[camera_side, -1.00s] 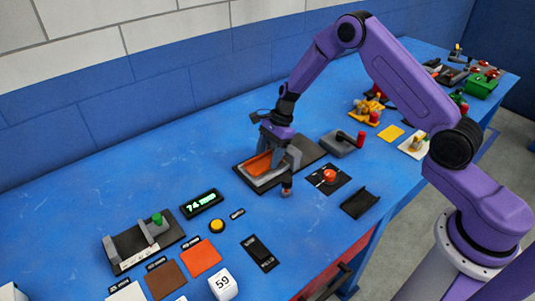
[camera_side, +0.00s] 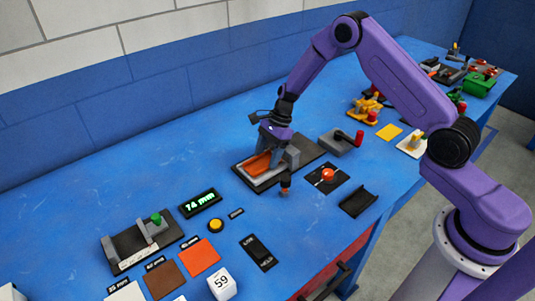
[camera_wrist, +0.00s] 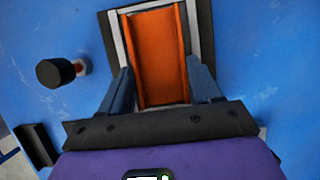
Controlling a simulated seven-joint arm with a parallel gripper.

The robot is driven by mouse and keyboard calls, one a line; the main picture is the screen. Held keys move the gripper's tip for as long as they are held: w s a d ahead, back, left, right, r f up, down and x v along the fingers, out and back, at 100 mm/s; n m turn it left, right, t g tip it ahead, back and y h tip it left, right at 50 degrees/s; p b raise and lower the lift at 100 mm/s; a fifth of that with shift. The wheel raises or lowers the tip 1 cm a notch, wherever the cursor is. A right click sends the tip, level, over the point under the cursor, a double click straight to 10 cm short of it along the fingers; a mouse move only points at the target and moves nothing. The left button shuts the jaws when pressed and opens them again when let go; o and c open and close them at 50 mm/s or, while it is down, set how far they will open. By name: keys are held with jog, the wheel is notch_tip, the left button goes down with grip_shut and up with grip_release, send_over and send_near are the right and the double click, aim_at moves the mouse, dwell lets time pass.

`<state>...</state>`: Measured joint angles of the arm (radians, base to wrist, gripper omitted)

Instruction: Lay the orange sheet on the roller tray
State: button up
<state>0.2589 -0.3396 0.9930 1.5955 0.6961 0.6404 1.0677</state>
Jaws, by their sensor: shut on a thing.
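The orange sheet (camera_wrist: 160,55) is a long piece with raised side edges. It lies between grey side walls on a dark base in the wrist view, and it also shows in the side view (camera_side: 258,163). My gripper (camera_wrist: 162,88) is shut on it, with one finger along each long side. In the side view my gripper (camera_side: 275,150) is low over the dark base (camera_side: 305,153). The fingers hide part of the sheet. I cannot tell whether the sheet touches what is beneath it, or which part is the roller tray.
A black post (camera_wrist: 60,72) stands close beside the work. A red-knobbed plate (camera_side: 328,176), a black channel (camera_side: 358,202) and a grey block with a red handle (camera_side: 343,141) are nearby. Flat orange (camera_side: 200,257) and brown (camera_side: 165,279) squares lie toward the front. The table's back left is clear.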

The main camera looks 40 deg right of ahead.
aim_at(267, 161)
jog(key=o, duration=1.1)
jog(key=shift+f, duration=0.2)
jog(key=shift+s, duration=0.15)
jog(key=shift+s+f, duration=0.1)
jog(key=shift+c, duration=0.2)
jog(key=shift+o, duration=0.7)
jog(key=shift+r, duration=0.2)
jog(key=shift+w+r, duration=0.15)
jog(key=shift+r, duration=0.8)
jog(key=shift+w+r, duration=0.1)
jog(key=shift+r, duration=3.2)
